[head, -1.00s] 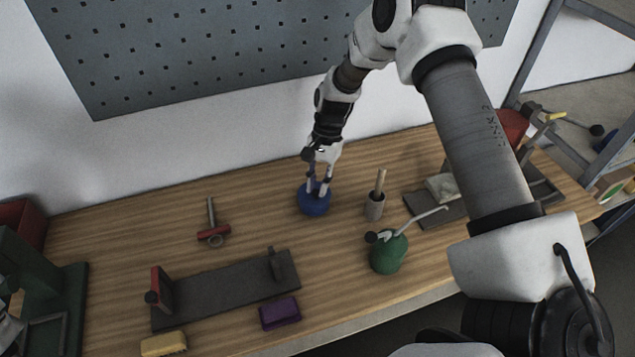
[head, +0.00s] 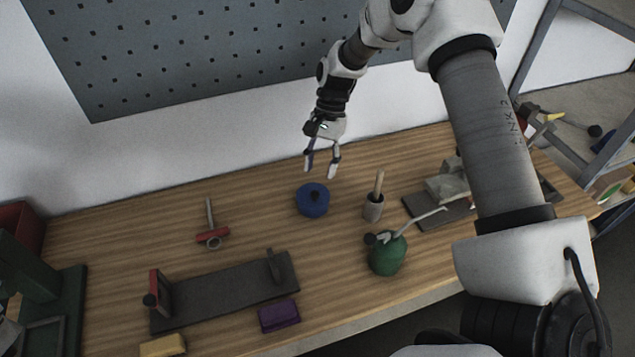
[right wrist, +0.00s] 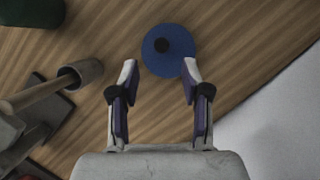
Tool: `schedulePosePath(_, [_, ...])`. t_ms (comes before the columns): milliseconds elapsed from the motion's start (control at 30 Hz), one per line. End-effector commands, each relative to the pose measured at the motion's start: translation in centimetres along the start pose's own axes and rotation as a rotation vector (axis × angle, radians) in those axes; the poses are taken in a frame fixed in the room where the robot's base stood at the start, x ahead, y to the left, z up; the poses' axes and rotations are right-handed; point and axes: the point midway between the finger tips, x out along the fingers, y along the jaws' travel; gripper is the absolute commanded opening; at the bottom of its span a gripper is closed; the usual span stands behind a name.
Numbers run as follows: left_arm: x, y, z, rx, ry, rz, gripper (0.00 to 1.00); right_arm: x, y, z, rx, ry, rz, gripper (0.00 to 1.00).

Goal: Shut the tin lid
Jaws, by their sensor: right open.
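The blue round tin (head: 312,201) stands on the wooden bench, its blue lid with a dark knob on top. In the right wrist view the tin (right wrist: 178,59) shows from above, just beyond the fingertips, with the lid covering its top. I cannot tell how tightly the lid sits. My right gripper (head: 321,174) is open and empty, above and slightly behind the tin, apart from it. Its two fingers (right wrist: 159,71) also show in the right wrist view with a clear gap between them. My left gripper is not clearly in view.
A grey cup with a wooden handle (head: 373,208) stands right of the tin. A green oil can (head: 387,256) is nearer the front. The pegboard (head: 250,50) is behind.

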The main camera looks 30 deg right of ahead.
Motion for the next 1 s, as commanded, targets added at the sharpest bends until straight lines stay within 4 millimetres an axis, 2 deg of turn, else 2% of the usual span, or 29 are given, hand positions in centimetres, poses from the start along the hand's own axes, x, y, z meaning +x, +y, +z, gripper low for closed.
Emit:
schedulePosePath(100, [0.0, 0.0, 0.0, 0.0, 0.0, 0.0, 0.49, -3.0, -0.1, 0.0, -0.001, 0.001, -0.003, 0.47])
schedulePosePath(233, [0.0, 0.0, 0.0, 0.0, 0.0, 0.0, 0.49, -5.0, 0.0, 0.0, 0.0, 0.0, 0.0, 0.47])
schedulePosePath(367, [0.0, 0.0, 0.0, 0.0, 0.0, 0.0, 0.49, -5.7, 0.0, 0.0, 0.0, -0.003, 0.002, 0.47])
schedulePosePath(833, [-0.1, 0.0, 0.0, 0.0, 0.0, 0.0, 0.49, -5.8, 0.0, 0.1, 0.0, -0.002, 0.002, 0.47])
schedulePosePath(1000, [-2.9, 0.0, 0.0, 0.0, 0.0, 0.0, 0.49, -8.4, 0.0, 1.1, -0.001, -0.002, 0.002, 0.47])
